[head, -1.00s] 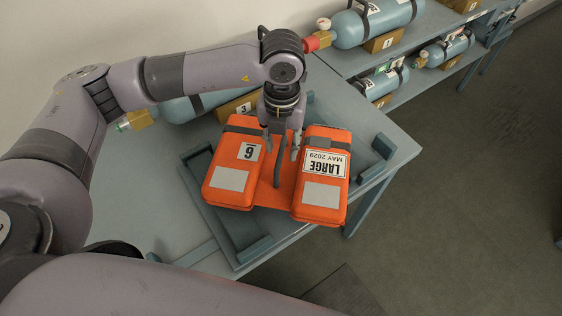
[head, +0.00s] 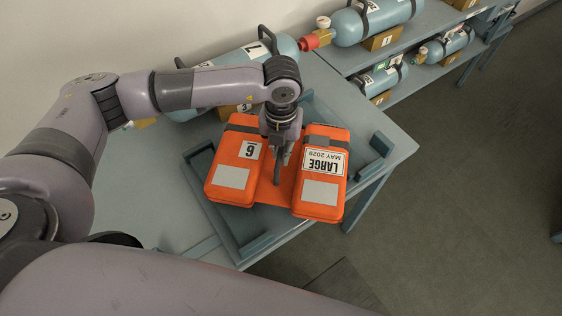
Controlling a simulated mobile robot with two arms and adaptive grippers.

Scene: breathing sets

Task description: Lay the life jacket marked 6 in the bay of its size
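The orange life jacket (head: 321,195) lies flat in a blue-grey tray (head: 245,252) with raised corner pieces on the table. Its left half bears a label 6, and its right half bears a label reading LARGE, MAY 2029. A dark strap (head: 277,172) stands up between the halves. My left gripper (head: 280,150) points down from above between the two halves, and its fingers are closed in on the strap. The fingertips are partly hard to make out. My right gripper is not in view. No bay marked with a size is in view.
Blue cylinders lie on wooden blocks along the wall, one (head: 255,55) behind my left arm and another (head: 372,20) on the shelf rack at the back right. A lower shelf (head: 415,80) holds more cylinders. The grey table (head: 150,200) is bare left of the tray. Open floor (head: 470,200) lies right.

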